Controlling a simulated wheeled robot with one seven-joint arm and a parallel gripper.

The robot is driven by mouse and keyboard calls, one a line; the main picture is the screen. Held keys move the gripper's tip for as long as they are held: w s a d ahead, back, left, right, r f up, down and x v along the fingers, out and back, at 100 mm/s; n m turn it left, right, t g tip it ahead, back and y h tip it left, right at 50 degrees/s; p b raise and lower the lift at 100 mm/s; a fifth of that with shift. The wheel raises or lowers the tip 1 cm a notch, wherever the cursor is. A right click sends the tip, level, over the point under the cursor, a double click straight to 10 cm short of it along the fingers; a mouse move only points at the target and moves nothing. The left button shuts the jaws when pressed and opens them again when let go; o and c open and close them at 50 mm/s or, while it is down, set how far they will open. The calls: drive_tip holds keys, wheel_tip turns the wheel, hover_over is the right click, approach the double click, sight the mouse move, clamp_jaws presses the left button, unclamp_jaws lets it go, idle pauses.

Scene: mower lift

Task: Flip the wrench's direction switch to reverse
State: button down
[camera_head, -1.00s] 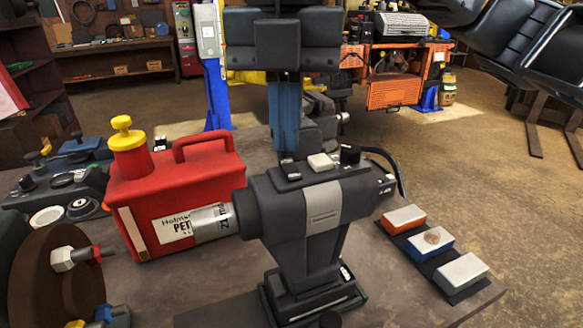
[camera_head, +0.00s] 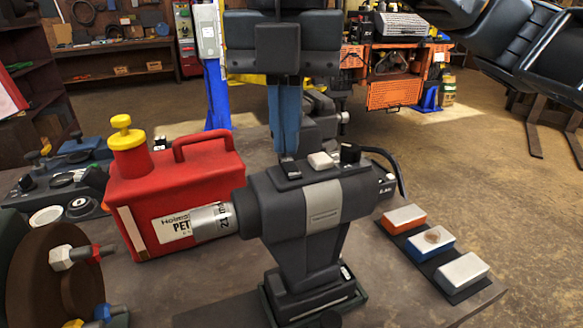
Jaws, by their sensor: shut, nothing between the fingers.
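The wrench (camera_head: 321,214) is a black power tool with a grey band. It stands upright in a dark base (camera_head: 314,300) on the table, with its silver 21 mm socket (camera_head: 212,221) pointing left. On its top are a white rocker switch (camera_head: 321,161) and a black knob (camera_head: 350,154); which one sets direction I cannot tell for certain. My gripper (camera_head: 287,158) comes straight down from above, its blue fingers shut and empty. The fingertips are at the wrench's top, just left of the white switch. Whether they touch the top I cannot tell.
A red petrol can (camera_head: 176,190) with a yellow cap stands close behind the socket on the left. Three coloured blocks (camera_head: 432,241) lie on a dark strip at the right. A brown wheel (camera_head: 55,270) is at the lower left. A cable curves behind the wrench.

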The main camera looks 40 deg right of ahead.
sight(288, 161)
drive_tip(key=shift+f+b, duration=0.35)
drive_tip(key=shift+f, duration=0.35)
idle(0.3)
wheel_tip(288, 161, up, 7)
drive_tip(key=p, duration=0.7)
idle(0.3)
drive_tip(key=shift+s, duration=0.1)
idle(0.4)
